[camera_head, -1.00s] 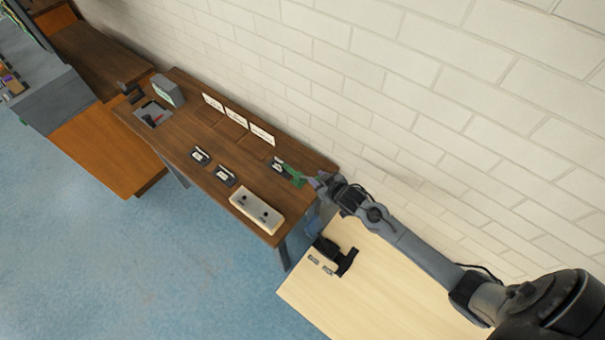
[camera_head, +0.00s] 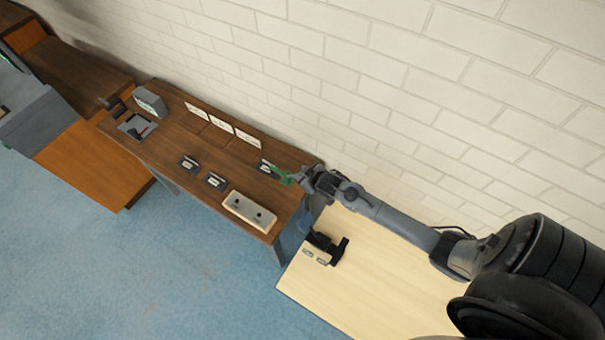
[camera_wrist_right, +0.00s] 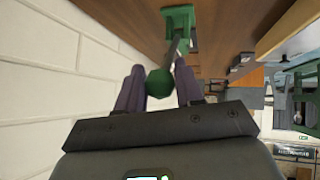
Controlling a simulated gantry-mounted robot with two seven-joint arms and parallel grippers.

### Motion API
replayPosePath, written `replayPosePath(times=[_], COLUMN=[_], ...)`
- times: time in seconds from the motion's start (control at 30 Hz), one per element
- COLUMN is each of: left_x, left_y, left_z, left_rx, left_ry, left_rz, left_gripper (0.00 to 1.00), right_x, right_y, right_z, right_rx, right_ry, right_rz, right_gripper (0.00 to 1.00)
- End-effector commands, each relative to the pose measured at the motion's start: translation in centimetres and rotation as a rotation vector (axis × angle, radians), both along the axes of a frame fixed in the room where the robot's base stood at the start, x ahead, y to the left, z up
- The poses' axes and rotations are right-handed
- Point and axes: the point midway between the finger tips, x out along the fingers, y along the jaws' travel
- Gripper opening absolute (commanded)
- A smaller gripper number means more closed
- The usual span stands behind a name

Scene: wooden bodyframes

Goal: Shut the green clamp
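The green clamp (camera_head: 284,179) is at the right end of the dark wooden bench in the head view. In the right wrist view, its green base (camera_wrist_right: 179,20) is at the top, and a thin grey lever runs from it to a green ball knob (camera_wrist_right: 160,83). My right gripper (camera_head: 296,177) is at the clamp, its two purple fingers spread on either side of the knob (camera_wrist_right: 160,72). The fingers look open; whether either touches the knob I cannot tell. My left gripper is not in view.
The dark bench (camera_head: 165,160) also holds a pale block (camera_head: 249,211) with two holes, small black holders (camera_head: 216,181), white cards (camera_head: 221,124) and a grey box (camera_head: 149,102). A light table (camera_head: 350,285) stands at right with a black device (camera_head: 326,248). A white brick wall is behind.

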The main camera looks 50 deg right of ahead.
Motion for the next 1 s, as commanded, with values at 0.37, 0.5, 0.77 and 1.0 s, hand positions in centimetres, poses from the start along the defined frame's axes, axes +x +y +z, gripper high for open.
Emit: replayPosePath(times=[0.37, 0.5, 0.77, 1.0], left_x=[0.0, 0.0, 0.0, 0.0], left_y=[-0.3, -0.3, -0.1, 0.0], left_z=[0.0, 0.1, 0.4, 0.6], left_rx=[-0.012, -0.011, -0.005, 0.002], left_ry=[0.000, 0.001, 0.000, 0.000], left_rz=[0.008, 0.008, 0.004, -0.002], left_gripper=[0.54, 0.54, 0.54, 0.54], right_x=[0.0, -0.3, -2.5, -5.4], right_y=[0.0, 0.0, 0.5, 1.0], right_z=[0.0, 0.2, 2.2, 5.0], right_rx=[0.000, -0.001, 0.000, -0.001], right_ry=[0.001, 0.000, 0.001, 0.001], right_rz=[0.000, 0.001, 0.001, 0.001], right_gripper=[0.58, 0.58, 0.58, 0.58])
